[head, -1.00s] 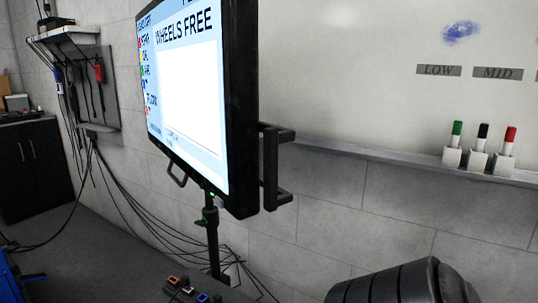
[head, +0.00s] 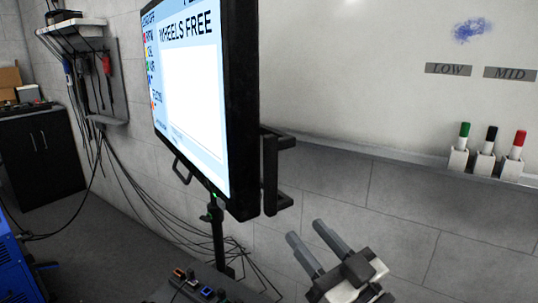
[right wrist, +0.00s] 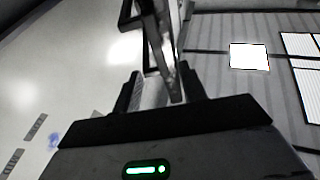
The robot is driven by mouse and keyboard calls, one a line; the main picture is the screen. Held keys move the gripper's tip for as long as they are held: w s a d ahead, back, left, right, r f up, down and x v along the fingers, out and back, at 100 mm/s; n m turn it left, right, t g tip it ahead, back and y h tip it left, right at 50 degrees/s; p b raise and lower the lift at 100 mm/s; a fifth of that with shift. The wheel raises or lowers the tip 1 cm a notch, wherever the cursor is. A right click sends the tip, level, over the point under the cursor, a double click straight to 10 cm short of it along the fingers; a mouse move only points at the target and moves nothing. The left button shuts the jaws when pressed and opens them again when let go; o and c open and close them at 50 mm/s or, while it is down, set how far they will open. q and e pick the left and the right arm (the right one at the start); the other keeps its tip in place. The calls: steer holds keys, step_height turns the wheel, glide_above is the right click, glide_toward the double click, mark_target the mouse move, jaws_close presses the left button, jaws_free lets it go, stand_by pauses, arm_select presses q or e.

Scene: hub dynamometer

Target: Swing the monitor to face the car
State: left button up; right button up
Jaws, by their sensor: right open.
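The monitor (head: 190,95) stands left of centre in the head view on a dark pole (head: 217,240). Its bright screen reads "WHEELS FREE" and faces left and partly towards me. A black handle (head: 272,172) sticks out from its right edge; another handle (head: 182,170) is under its lower edge. My right gripper (head: 304,232) is open and empty, below and right of the right-edge handle, apart from it. In the right wrist view a dark frame-like part (right wrist: 128,22) shows beyond the fingers; I cannot tell exactly which part. My left gripper and the car are not recognisable in view.
A whiteboard (head: 370,60) and its ledge with three markers (head: 486,150) are on the wall behind. Cables and a control box (head: 200,288) lie near the pole. A black cabinet (head: 40,155) and a blue machine (head: 12,265) are at left.

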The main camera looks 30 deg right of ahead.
steer(key=r, duration=0.2)
steer(key=b, duration=0.2)
glide_toward(265, 164)
steer(key=d+f, duration=0.1)
steer(key=shift+t, duration=0.3)
steer(key=p+x, duration=0.1)
steer(key=x, duration=0.3)
steer(key=shift+w, duration=0.15)
steer(key=x, duration=0.3)
steer(key=p+x, duration=0.1)
steer(key=x, duration=0.2)
steer(key=shift+w+f+p, duration=0.1)
steer(key=shift+f+p, duration=0.15)
steer(key=shift+p, duration=0.05)
steer(key=shift+w+r, duration=0.15)
steer(key=shift+w, duration=0.5)
arm_select(q)
steer(key=shift+r, duration=0.15)
arm_select(e)
jaws_close()
arm_select(q)
steer(key=shift+w, duration=0.15)
